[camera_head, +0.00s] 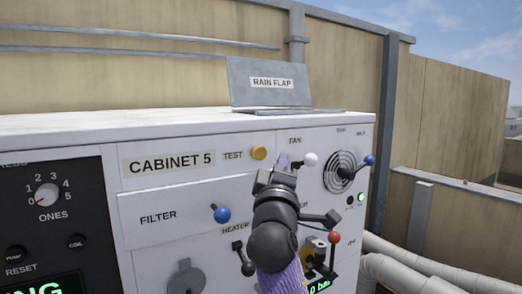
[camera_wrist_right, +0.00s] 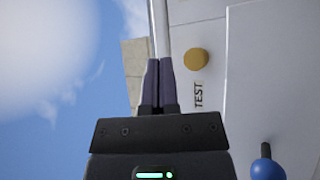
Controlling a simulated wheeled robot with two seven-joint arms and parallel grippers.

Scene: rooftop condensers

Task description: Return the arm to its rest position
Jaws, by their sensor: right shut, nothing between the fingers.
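My right arm (camera_head: 275,245) reaches up in front of the white panel of cabinet 5 (camera_head: 155,190) in the head view. Its gripper (camera_head: 284,165) points at the panel's upper part, just right of the yellow TEST button (camera_head: 259,152) and left of a white ball knob (camera_head: 311,160) under the FAN label. In the right wrist view the gripper (camera_wrist_right: 159,68) has its two dark fingers together, with nothing held. The yellow button (camera_wrist_right: 195,59) shows there to the right of the fingertips, apart from them. My left gripper is not in view.
A blue FILTER knob (camera_head: 221,214), a black HEATER lever (camera_head: 243,258), a red knob (camera_head: 334,238) and a blue lever knob (camera_head: 370,161) stick out around my arm. The open rain flap (camera_head: 268,82) stands on top. Pale pipes (camera_head: 410,272) run at lower right.

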